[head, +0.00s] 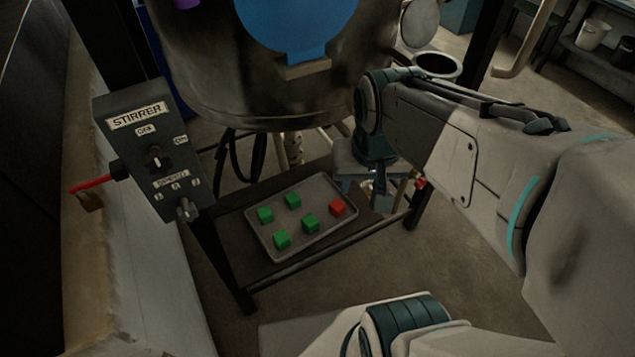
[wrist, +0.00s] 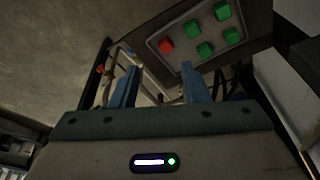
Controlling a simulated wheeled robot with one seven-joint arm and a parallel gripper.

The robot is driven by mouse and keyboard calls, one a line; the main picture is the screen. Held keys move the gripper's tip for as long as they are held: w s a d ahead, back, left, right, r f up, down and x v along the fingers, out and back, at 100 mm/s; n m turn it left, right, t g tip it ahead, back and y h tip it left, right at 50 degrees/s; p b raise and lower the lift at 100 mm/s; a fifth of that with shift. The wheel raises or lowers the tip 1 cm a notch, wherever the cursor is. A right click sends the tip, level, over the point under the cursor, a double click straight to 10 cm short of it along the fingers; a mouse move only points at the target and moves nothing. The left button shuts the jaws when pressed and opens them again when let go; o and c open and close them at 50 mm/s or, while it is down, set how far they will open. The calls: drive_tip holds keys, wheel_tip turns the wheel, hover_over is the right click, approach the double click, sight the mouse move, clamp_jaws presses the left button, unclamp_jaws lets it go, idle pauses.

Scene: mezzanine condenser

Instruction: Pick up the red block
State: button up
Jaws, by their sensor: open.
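The red block (head: 337,207) lies at the right end of a grey tray (head: 262,238) in the head view, beside several green blocks (head: 310,223). In the wrist view the red block (wrist: 166,46) is at the tray's left end, beyond the fingertips. My gripper (head: 364,192) is to the right of the tray in the head view, apart from the red block. In the wrist view my gripper's (wrist: 158,70) two blue fingers are spread with nothing between them. None of the red block's top is covered.
The tray rests on a low dark table (head: 235,225) with metal rails. A large metal vessel (head: 300,100) stands close behind it. A stirrer control box (head: 155,150) stands at the left. Floor in front of the table is mostly clear.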

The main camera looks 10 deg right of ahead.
drive_tip(key=w+f+m+g+b, duration=0.3)
drive_tip(key=w+f+m+b, duration=0.2)
drive_tip(key=w+f+m, duration=0.7)
drive_tip(key=n, duration=0.2)
hover_over(337, 204)
drive_tip(key=d, duration=0.1)
wheel_tip(337, 204, down, 7)
drive_tip(key=shift+f+b, duration=0.15)
drive_tip(key=shift+b, duration=0.2)
drive_tip(key=shift+a+f, duration=0.25)
drive_tip(key=shift+f, duration=1.1)
drive_tip(key=shift+a+f, duration=0.2)
drive_tip(key=shift+f, duration=1.1)
drive_tip(key=shift+c, duration=0.3)
drive_tip(key=c, duration=0.7)
